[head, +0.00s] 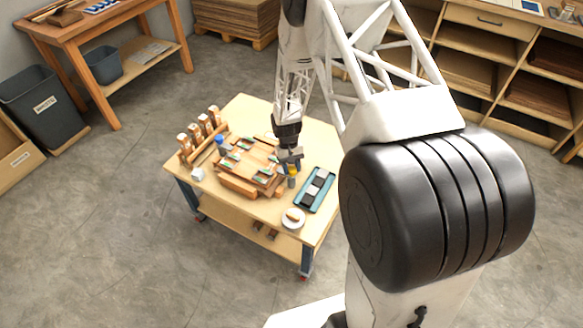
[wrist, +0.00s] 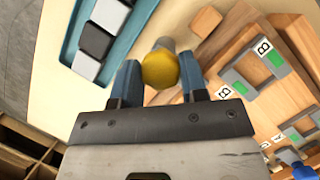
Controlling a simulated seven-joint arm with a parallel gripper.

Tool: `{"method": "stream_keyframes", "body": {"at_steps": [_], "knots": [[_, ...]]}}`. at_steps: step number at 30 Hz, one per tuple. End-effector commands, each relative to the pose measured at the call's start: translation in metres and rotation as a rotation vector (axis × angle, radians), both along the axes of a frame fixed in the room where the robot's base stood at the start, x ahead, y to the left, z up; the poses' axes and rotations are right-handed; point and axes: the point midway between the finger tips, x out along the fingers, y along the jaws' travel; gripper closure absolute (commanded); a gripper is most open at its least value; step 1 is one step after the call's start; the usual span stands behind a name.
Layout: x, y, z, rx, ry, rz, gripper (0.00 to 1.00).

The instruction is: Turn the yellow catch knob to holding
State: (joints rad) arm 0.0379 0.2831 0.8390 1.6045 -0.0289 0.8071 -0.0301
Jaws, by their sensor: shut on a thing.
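The yellow catch knob (wrist: 159,70) sits between the two blue-grey fingers of my gripper (wrist: 160,78) in the wrist view. My gripper is shut on it, with a finger at each side. A grey cylindrical part shows just beyond the knob. In the head view my gripper (head: 290,158) is low over the right side of the wooden fixture (head: 240,184), and the knob (head: 292,170) is small and partly hidden there. Which setting the knob points to cannot be told.
A teal tray (head: 305,204) with black, white and grey blocks lies right of the gripper. The fixture has green-marked grey brackets (wrist: 235,89), some labelled B.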

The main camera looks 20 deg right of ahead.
Motion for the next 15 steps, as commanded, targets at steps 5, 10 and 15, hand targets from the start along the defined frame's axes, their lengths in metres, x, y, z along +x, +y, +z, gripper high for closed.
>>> {"method": "stream_keyframes", "body": {"at_steps": [5, 10, 15], "knots": [[-0.0003, -0.0002, -0.0003, 0.0, 0.0, 0.0, 0.57], [-0.0003, -0.0001, -0.0002, 0.0, 0.0, -0.001, 0.35], [-0.0003, 0.0, -0.0001, 0.001, 0.0, -0.001, 0.35]]}}
